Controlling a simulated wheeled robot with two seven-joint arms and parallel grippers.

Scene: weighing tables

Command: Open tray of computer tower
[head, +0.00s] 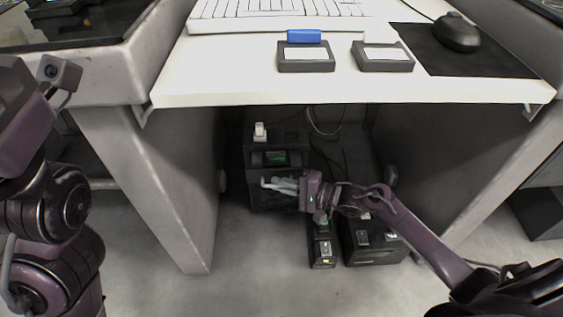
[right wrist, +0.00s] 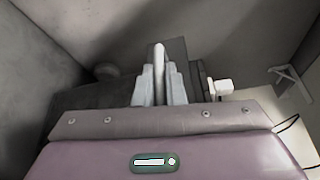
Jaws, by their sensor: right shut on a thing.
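The dark computer tower (head: 262,202) stands on the floor under the white desk, with a small green light on its front. My right gripper (head: 268,184) reaches in from the right, its fingers pointing left across the tower's front. In the right wrist view, the right gripper (right wrist: 159,88) is shut on a thin pale strip (right wrist: 158,58), which looks like the tower's tray. The tower is a dark shape behind the fingers there. How far the tray is out cannot be told. My left arm shows at the left edge; its gripper is out of view.
A small white object (head: 260,131) is on top of the tower. Two dark boxes (head: 322,252) (head: 372,246) stand on the floor to the right. The desk (head: 230,84) overhangs, with side panels (head: 165,180) left and right. Cables hang behind.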

